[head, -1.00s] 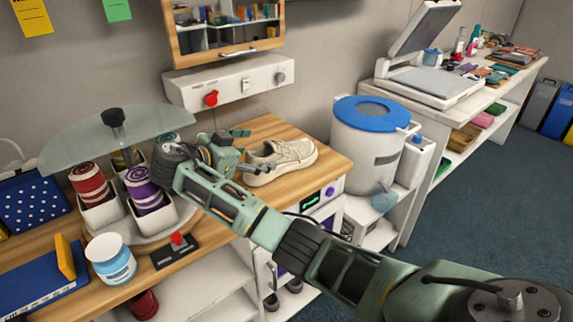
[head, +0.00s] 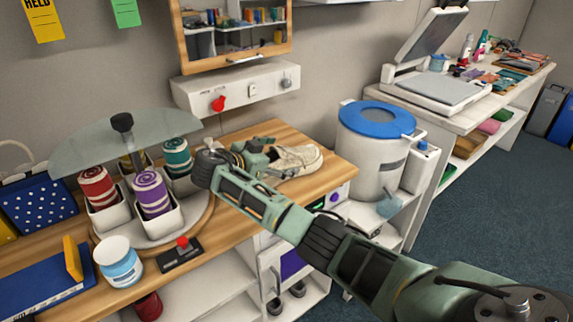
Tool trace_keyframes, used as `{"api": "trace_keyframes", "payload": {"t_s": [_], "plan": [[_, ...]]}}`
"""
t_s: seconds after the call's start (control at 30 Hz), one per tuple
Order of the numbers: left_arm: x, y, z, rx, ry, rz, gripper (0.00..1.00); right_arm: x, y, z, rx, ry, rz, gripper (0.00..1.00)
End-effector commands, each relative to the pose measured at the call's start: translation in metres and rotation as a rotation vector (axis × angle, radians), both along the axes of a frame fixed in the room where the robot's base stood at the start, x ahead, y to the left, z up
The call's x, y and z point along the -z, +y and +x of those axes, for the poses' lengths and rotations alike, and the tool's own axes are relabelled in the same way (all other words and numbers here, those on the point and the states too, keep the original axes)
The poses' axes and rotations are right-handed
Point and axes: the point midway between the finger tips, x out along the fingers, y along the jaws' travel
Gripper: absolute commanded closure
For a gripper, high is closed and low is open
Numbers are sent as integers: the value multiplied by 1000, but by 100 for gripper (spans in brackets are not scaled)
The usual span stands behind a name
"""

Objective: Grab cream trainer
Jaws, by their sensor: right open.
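The cream trainer (head: 299,158) lies on the wooden worktop, near its right end, below the wall-mounted control box. My right gripper (head: 268,160) is at the left side of the trainer, with its fingers open and partly overlapping the shoe in the picture. I cannot tell whether the fingers touch it. The left part of the trainer is hidden behind the gripper. My left gripper does not show.
A round carousel (head: 206,215) with white bins of coloured rolls stands left of my right arm. A white jar (head: 118,262) and a red-button box (head: 180,254) sit in front. A blue-lidded drum (head: 375,150) stands right of the worktop.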

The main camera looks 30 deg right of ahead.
Motion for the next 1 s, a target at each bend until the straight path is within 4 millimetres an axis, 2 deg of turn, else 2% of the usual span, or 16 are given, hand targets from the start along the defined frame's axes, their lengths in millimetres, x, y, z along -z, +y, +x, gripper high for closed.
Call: {"api": "trace_keyframes", "payload": {"t_s": [0.07,0.8,1.0], "plan": [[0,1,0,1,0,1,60,0,0,0,0,0,0,21],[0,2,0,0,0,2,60,3,-1,-2,4,9,1,86],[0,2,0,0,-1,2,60,3,-1,-2,5,10,0,86]]}}
